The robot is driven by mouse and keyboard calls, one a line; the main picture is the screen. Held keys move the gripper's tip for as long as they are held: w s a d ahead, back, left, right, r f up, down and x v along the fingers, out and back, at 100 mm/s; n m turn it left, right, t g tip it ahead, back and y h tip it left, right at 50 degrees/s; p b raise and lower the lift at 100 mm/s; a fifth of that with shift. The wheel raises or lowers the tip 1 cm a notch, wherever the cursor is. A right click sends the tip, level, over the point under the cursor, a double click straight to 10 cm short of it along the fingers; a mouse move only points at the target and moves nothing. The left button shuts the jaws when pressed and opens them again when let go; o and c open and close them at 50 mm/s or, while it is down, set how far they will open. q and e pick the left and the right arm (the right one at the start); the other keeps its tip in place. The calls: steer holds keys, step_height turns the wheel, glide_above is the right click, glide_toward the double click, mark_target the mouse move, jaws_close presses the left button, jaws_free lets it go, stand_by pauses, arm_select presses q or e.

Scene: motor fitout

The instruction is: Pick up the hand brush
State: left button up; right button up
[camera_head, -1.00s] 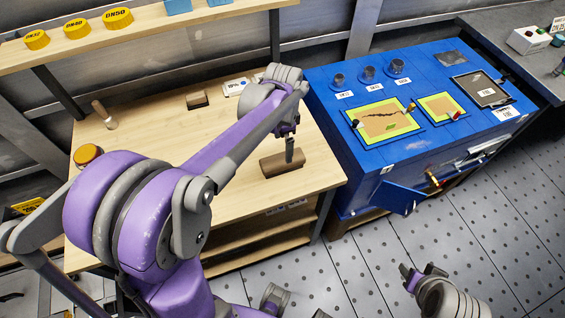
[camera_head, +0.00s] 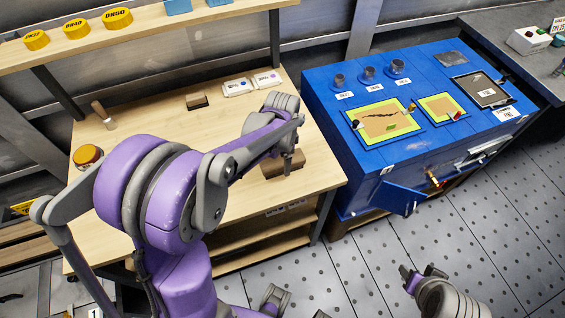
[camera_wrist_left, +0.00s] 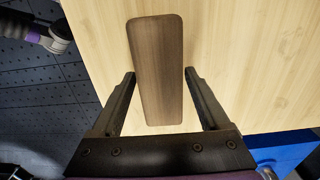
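The hand brush, a brown wooden block (camera_head: 284,169), lies on the wooden workbench near its front right corner. In the left wrist view its long brown top (camera_wrist_left: 157,60) lies between the two fingers; its underside is hidden. My left gripper (camera_head: 288,163) is open and points down over the brush, one finger on each side of it. In the left wrist view the gripper (camera_wrist_left: 160,74) shows gaps between both fingers and the brush. My right gripper (camera_head: 423,272) is open and empty, low at the right over the floor.
The workbench (camera_head: 240,205) also holds a wooden-handled tool (camera_head: 103,115), a small dark block (camera_head: 196,101), white label boxes (camera_head: 237,87) and a yellow-lidded jar (camera_head: 88,157). A blue cabinet (camera_head: 350,165) stands just right, its small door open.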

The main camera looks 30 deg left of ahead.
mark_target(282, 159)
arm_select(q)
jaws_close()
steer(key=shift+r, duration=0.1)
step_height(282, 159, up, 10)
steer(key=shift+f+p, duration=0.1)
steer(key=shift+p, duration=0.25)
steer(key=shift+c, duration=1.6)
jaws_free()
steer(key=c, duration=0.5)
